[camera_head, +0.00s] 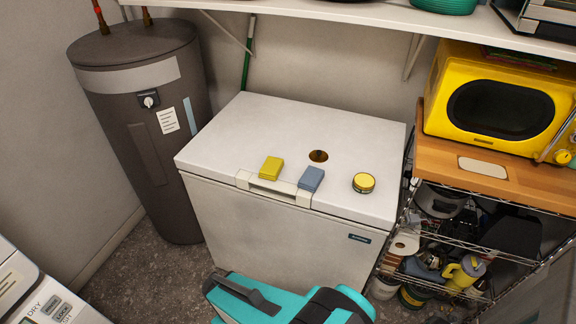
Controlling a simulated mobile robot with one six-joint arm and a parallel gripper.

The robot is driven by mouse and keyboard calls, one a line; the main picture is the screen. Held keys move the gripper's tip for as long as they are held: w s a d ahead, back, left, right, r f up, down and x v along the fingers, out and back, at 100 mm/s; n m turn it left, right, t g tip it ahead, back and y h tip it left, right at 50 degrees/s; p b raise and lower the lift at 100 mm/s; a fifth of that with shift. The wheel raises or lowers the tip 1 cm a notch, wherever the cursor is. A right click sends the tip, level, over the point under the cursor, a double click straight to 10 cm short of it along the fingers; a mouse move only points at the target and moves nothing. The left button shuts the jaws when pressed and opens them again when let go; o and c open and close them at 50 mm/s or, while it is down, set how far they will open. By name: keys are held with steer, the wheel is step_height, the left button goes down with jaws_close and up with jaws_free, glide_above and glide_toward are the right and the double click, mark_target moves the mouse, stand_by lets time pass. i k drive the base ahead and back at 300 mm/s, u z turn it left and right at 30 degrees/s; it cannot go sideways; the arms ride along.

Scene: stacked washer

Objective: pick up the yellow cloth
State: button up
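The yellow cloth (271,167) looks like a small folded block. It lies flat on the white lid of a chest freezer (255,125), near the front edge and just above the handle recess. A similar folded blue-grey cloth (311,179) lies to its right, with a gap between them. Teal and dark parts, apparently of my arm, show at the bottom centre, in front of the freezer and well apart from the cloth. No gripper fingers can be made out.
A round tin with a yellow top (363,182) and a brown round item (318,156) are also on the lid. A shelf (380,14) overhangs the back. A water heater (140,120) stands left. A yellow microwave (500,105) sits right. The lid's left part is clear.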

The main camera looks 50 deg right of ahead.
mark_target(272, 167)
steer(key=z, duration=1.1)
steer(key=k, duration=0.95)
steer(key=i, duration=0.9)
